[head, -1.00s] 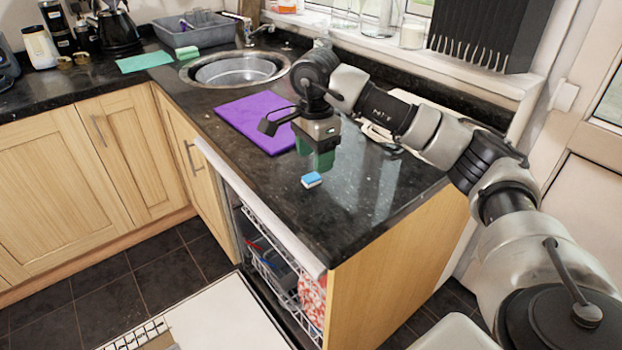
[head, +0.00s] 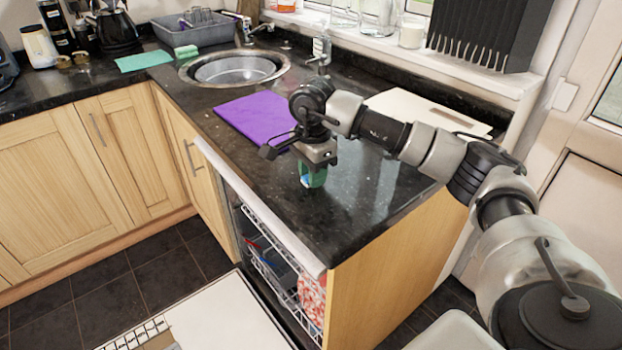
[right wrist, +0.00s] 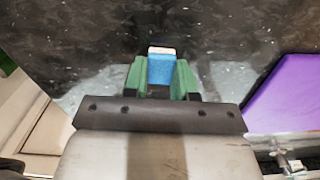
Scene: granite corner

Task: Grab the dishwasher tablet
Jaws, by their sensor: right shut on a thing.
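The dishwasher tablet is a small blue and white block, low over or on the black granite worktop (head: 350,205). In the head view the green fingers of my right gripper (head: 312,176) mostly hide it. In the right wrist view the tablet (right wrist: 161,68) sits between the two green fingertips of my right gripper (right wrist: 162,80), its blue side facing the camera and a pale strip at its far end. The right gripper points down and is shut on it. I cannot tell whether the tablet touches the worktop. My left gripper is not in view.
A purple cloth or mat (head: 250,118) lies left of the gripper, also showing in the right wrist view (right wrist: 288,90). The round sink (head: 235,70) is behind it. A white board (head: 425,108) lies at the back right. Below the worktop, the dishwasher rack (head: 275,265) shows.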

